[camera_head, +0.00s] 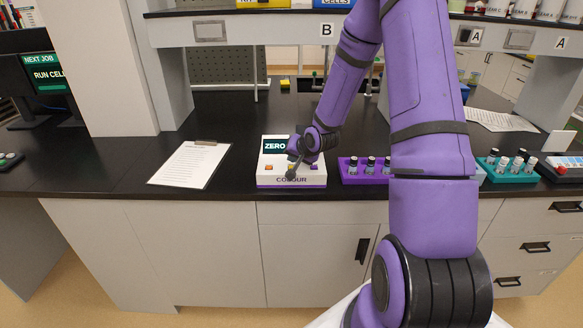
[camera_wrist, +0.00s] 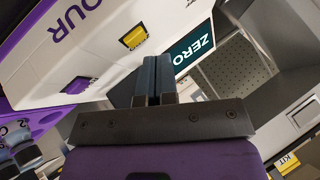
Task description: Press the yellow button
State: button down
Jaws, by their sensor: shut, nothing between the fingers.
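The white instrument marked COLOUR (camera_head: 264,180) stands on the dark bench with its ZERO display. In the wrist view the yellow button (camera_wrist: 133,36) sits on the white panel (camera_wrist: 105,55), just beyond and left of my fingertips. In the head view my wrist and gripper cover the panel's middle, so the yellow button is not clearly seen there. My gripper (camera_head: 291,174) is over the panel's front part, shut and empty; it also shows in the wrist view (camera_wrist: 156,60). White panel shows between fingertips and button in the wrist view; the height gap cannot be told.
A clipboard (camera_head: 190,165) is left of the instrument. A purple vial rack (camera_head: 350,177) stands close on its right, partly behind my arm.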

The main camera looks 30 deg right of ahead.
aim_at(293, 166)
jog(key=shift+f, duration=0.15)
dwell(0.3)
jog(key=shift+f, duration=0.25)
jog(key=shift+f, duration=0.4)
dwell(0.6)
jog(key=shift+r, duration=0.8)
jog(key=shift+r, duration=2.45)
jog(key=shift+r, duration=0.1)
